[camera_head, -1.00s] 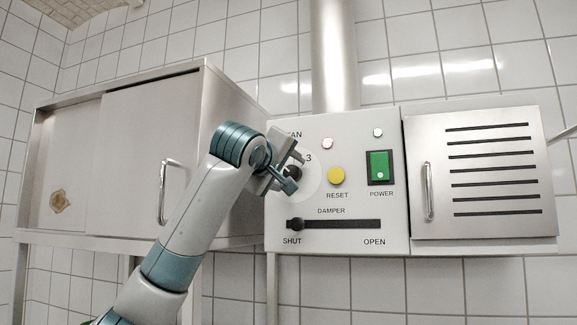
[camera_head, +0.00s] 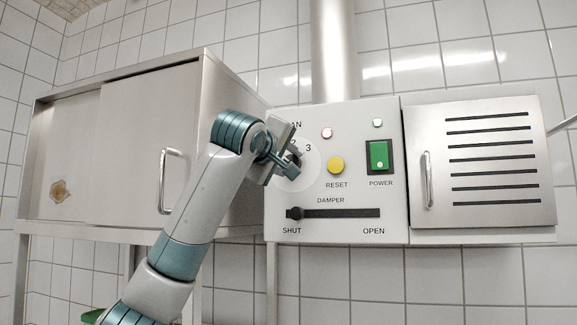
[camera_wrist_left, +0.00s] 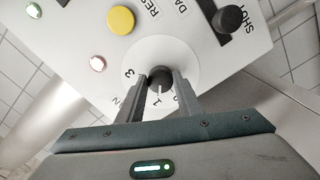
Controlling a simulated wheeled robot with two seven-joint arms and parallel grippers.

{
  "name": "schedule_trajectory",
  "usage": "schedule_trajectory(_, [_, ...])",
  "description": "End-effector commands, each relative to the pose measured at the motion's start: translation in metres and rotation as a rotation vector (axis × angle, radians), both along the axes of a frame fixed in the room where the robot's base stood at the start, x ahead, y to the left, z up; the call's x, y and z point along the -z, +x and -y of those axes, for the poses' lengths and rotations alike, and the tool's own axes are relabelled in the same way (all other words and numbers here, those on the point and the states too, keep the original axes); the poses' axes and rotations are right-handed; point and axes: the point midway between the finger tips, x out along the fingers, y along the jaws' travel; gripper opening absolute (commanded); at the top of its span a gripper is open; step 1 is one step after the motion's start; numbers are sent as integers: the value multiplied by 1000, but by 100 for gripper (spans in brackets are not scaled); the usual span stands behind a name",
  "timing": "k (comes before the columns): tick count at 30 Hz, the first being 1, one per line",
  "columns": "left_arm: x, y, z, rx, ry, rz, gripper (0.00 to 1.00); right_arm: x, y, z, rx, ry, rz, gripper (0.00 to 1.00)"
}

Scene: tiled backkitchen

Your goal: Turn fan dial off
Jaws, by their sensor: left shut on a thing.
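The fan dial is a black knob on a round white disc (camera_head: 312,178) at the upper left of the white control panel (camera_head: 350,235). My left gripper (camera_head: 294,160) covers most of the knob in the head view. In the left wrist view the dark knob (camera_wrist_left: 160,75) sits between the two fingertips of my left gripper (camera_wrist_left: 161,82), which is shut on it. The knob's white mark points toward the gripper, close to the printed 1. A 3 also shows on the disc; the other marks are partly hidden by the fingers. My right gripper is in neither view.
The yellow reset button (camera_head: 336,166), green power switch (camera_head: 379,155) and damper slider (camera_head: 296,213), at the SHUT end, share the panel. A steel cabinet (camera_head: 130,140) stands close on the left, and a slotted door with a handle (camera_head: 427,180) on the right.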

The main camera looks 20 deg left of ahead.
Motion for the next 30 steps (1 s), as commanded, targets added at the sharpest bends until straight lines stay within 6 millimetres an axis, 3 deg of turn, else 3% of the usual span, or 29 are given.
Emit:
schedule_trajectory(15, [5, 1, 3, 3, -380, -20, 10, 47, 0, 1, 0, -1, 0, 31])
schedule_trajectory(30, [3, 2, 2, -1, -693, -33, 10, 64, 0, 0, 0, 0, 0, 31])
